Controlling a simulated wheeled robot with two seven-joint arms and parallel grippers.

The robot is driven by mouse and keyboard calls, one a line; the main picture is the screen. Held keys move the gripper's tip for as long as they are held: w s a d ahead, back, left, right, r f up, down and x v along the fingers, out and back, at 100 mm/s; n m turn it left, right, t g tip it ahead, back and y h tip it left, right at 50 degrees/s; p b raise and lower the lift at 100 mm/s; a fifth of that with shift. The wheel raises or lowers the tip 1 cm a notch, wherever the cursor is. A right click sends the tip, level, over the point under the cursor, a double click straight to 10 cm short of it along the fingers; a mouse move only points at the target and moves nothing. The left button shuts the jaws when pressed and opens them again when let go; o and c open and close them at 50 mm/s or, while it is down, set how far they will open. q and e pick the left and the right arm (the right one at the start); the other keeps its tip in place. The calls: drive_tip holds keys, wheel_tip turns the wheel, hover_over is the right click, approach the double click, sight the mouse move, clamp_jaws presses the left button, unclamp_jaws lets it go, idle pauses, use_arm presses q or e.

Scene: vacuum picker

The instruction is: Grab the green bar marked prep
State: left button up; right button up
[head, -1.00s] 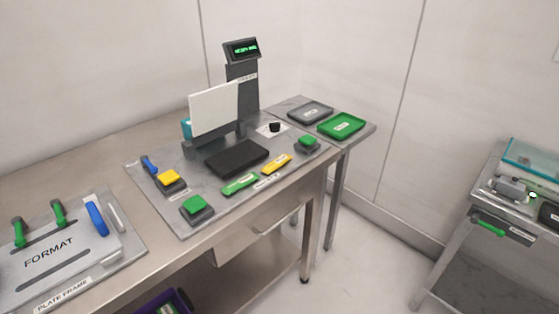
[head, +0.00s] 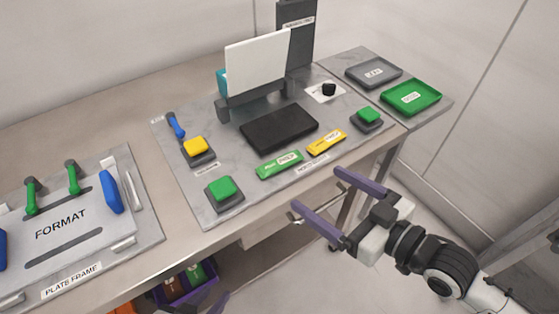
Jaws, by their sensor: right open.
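The green bar (head: 268,171) with a white label lies flat on the grey marbled mat (head: 225,145) near the table's front edge, left of a yellow bar (head: 318,150). Its label is small, but seems to read prep. My right gripper (head: 318,190) is open and empty, in front of the table edge. Its two purple fingers point toward the bars, apart from them, to the lower right of the green bar.
Behind the bars are a black pad (head: 279,128) and a white screen (head: 257,65). Green-topped blocks (head: 222,189) (head: 369,116) stand on either side. A green tray (head: 411,97) and a grey tray (head: 373,72) sit at right. A plate frame (head: 130,190) lies at left.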

sight(281, 162)
drive_tip(key=shift+n+y, duration=0.3)
drive_tip(key=shift+y, duration=0.1)
drive_tip(key=x, duration=0.6)
drive_tip(key=r+x, duration=0.1)
drive_tip(key=x, duration=0.3)
drive_tip(key=shift+w+a, duration=0.1)
drive_tip(key=shift+w, duration=0.1)
use_arm(q)
drive_tip(key=shift+w+r, duration=0.1)
drive_tip(key=shift+w, duration=0.1)
use_arm(e)
drive_tip(key=c, duration=0.8)
